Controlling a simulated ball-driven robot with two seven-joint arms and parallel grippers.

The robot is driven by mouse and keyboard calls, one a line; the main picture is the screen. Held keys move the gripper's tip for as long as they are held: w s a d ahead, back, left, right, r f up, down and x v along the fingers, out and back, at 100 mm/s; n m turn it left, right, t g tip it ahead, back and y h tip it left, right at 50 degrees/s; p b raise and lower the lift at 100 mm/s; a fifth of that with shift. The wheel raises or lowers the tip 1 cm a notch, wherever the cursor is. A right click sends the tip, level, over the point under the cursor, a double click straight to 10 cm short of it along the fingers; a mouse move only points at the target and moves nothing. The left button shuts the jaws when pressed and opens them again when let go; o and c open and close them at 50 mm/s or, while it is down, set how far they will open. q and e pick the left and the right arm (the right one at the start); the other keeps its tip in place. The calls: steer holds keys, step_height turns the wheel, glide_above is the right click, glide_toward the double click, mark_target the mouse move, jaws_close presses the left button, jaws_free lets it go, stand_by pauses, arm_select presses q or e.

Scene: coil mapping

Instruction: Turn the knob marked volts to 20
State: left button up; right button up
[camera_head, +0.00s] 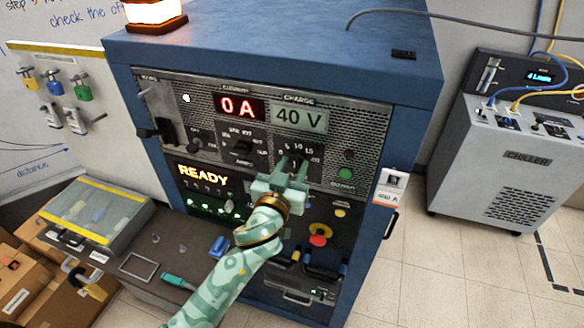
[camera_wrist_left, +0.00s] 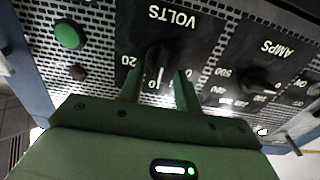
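The knob marked volts (camera_wrist_left: 160,62) is black with a white pointer line, on a black dial plate that appears upside down in the left wrist view. Its pointer lies close to the 10 mark; the 20 mark (camera_wrist_left: 129,61) is to the left in that view. My left gripper (camera_wrist_left: 159,84) has one finger on each side of the knob, with gaps visible, so it looks open around it. In the head view the left gripper (camera_head: 290,174) is at the dial on the cabinet front and hides part of it. My right gripper is not in view.
The charge display (camera_head: 300,118) reads 40 V and the red display (camera_head: 239,107) reads 0 A. The amps knob (camera_wrist_left: 258,82) is beside the volts dial. A red button (camera_head: 319,235) sits below. A chiller (camera_head: 527,156) stands right; a grey bench (camera_head: 160,250) is left.

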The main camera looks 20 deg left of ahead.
arm_select(q)
steer(key=shift+c, duration=0.3)
jaws_close()
steer(key=shift+m, duration=0.4)
steer(key=m, duration=0.2)
steer(key=shift+d+m+p, duration=0.15)
steer(key=shift+m+p, duration=0.2)
steer(key=shift+m, duration=0.05)
steer(key=m, duration=0.3)
steer(key=shift+s+d+f+m, duration=0.1)
steer(key=shift+d+m, duration=0.05)
steer(key=shift+m, duration=0.15)
steer(key=m, duration=0.3)
steer(key=shift+d+f+m+p, duration=0.15)
steer(key=shift+m+p, duration=0.15)
steer(key=shift+p, duration=0.1)
steer(key=shift+d+f+m, duration=0.1)
steer(key=shift+f+m, duration=0.05)
steer(key=shift+m, duration=1.75)
